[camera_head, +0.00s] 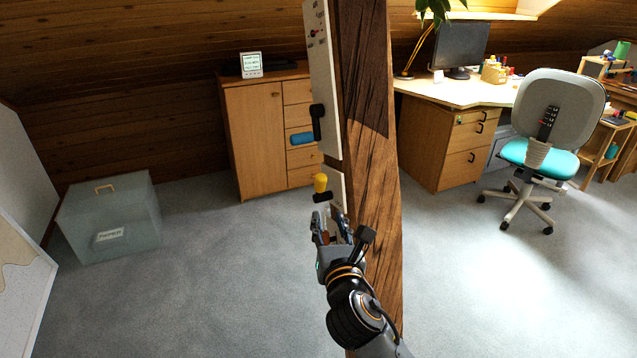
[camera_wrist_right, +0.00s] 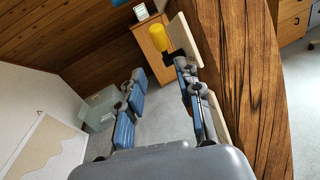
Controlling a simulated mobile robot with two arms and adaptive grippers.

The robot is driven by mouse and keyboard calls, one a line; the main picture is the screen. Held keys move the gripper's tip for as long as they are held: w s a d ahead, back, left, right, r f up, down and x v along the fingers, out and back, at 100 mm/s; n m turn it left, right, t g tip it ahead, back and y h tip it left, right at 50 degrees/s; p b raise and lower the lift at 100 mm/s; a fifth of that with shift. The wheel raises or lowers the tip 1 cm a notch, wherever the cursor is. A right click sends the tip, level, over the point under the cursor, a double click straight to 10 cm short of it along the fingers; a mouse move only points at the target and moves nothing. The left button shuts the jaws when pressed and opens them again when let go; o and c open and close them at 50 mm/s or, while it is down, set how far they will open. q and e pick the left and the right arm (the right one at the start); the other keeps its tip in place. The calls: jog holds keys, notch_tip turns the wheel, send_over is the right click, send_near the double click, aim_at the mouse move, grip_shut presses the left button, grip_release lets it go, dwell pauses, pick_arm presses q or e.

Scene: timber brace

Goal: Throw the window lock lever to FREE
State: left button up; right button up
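A white panel (camera_head: 324,85) is mounted on the side of the timber post (camera_head: 368,130). A blue-handled lever (camera_head: 302,138) on a black arm sticks out to the left from the panel. Below it is a yellow knob (camera_head: 320,183) on a black mount; it also shows in the wrist view (camera_wrist_right: 178,40). The panel's labels are too small to read, so I cannot tell which one is the window lock lever. My right gripper (camera_head: 332,218) is just below the yellow knob. In the wrist view its fingers (camera_wrist_right: 160,72) are apart and empty, the right finger close to the panel. My left gripper is out of view.
The post stands directly beside my right gripper. A wooden cabinet (camera_head: 255,140) is behind, with a small sign (camera_head: 251,65) on top. A translucent box (camera_head: 110,215) sits at left. A desk (camera_head: 440,92) and office chair (camera_head: 548,115) are at right.

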aim_at(322, 186)
jog(key=w, duration=0.9)
jog(key=w+r, duration=0.1)
jog(key=w, duration=0.3)
jog(key=shift+w+a, duration=0.25)
jog(key=shift+a, duration=0.05)
jog(key=shift+c, duration=0.2)
grip_shut()
